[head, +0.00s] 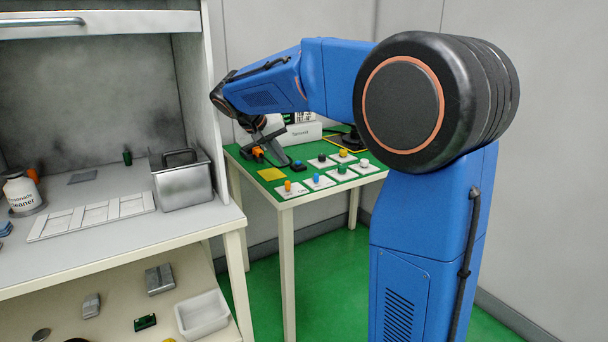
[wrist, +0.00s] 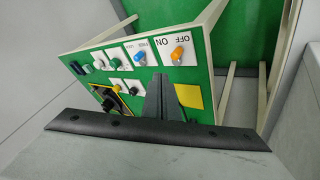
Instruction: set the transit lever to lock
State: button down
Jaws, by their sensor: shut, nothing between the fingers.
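A small lever with a blue handle (wrist: 142,55) stands on a white plate on the green-topped table. The lettering on its plate appears upside down in the wrist view and seems to read FREE and LOCK, but it is blurred. I cannot tell which side the handle leans to. The blue handle (head: 317,179) also shows near the table's front edge in the head view. My gripper (wrist: 161,82) is shut and empty, above the table and apart from the lever. In the head view my gripper (head: 268,138) is over the table's back left, partly hidden by the wrist.
An orange-handled ON/OFF switch (wrist: 178,54) stands beside the blue lever. Several other knobs on white plates and a yellow square (wrist: 190,96) share the green table (wrist: 210,85). A workbench with a metal bin (head: 183,183) stands to the left in the head view.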

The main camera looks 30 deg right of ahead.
aim_at(316, 176)
jog(key=x, duration=1)
jog(key=shift+d+f, duration=0.1)
jog(key=shift+d, duration=0.1)
jog(key=shift+s+d, duration=0.2)
jog(key=shift+d, duration=0.35)
jog(key=shift+s+d, duration=0.25)
jog(key=shift+d, duration=0.3)
jog(key=shift+s+d, duration=0.2)
jog(key=shift+d, duration=0.55)
